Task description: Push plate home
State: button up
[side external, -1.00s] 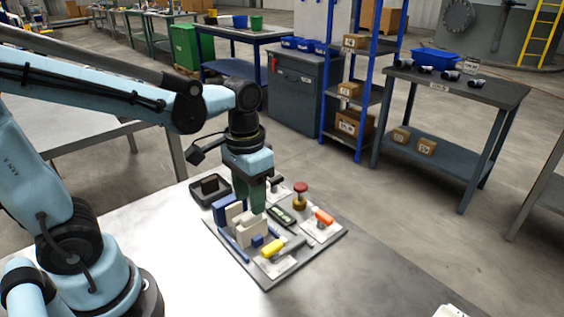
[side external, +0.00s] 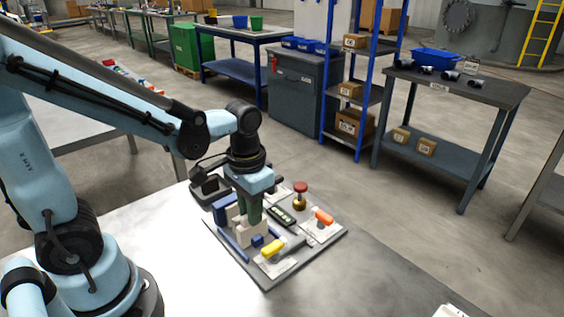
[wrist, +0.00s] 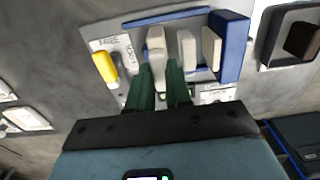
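The filter press has a blue end block (wrist: 232,45) and a blue rail (wrist: 165,17), with pale upright plates along it. One pale plate (wrist: 187,48) and another nearer the blue block (wrist: 210,48) stand apart from each other. A third, larger pale plate (wrist: 156,42) is farthest from the block. My gripper (wrist: 161,68) points at this third plate, its green fingers spaced apart on either side of its lower part. Whether they pinch it is not clear. In the side view, my gripper (side external: 249,220) is down at the pale plates (side external: 250,236), which it partly hides.
A yellow-handled piece (side external: 272,249), an orange-handled piece (side external: 323,216) and a red-topped knob (side external: 300,190) are on the grey board (side external: 268,284). A dark tray (wrist: 302,40) lies beyond the blue block.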

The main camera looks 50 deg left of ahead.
grip_shut()
jog(key=shift+a, duration=2)
jog(key=o, duration=0.7)
grip_release()
jog(key=shift+d+r, duration=0.1)
jog(key=shift+r, duration=6)
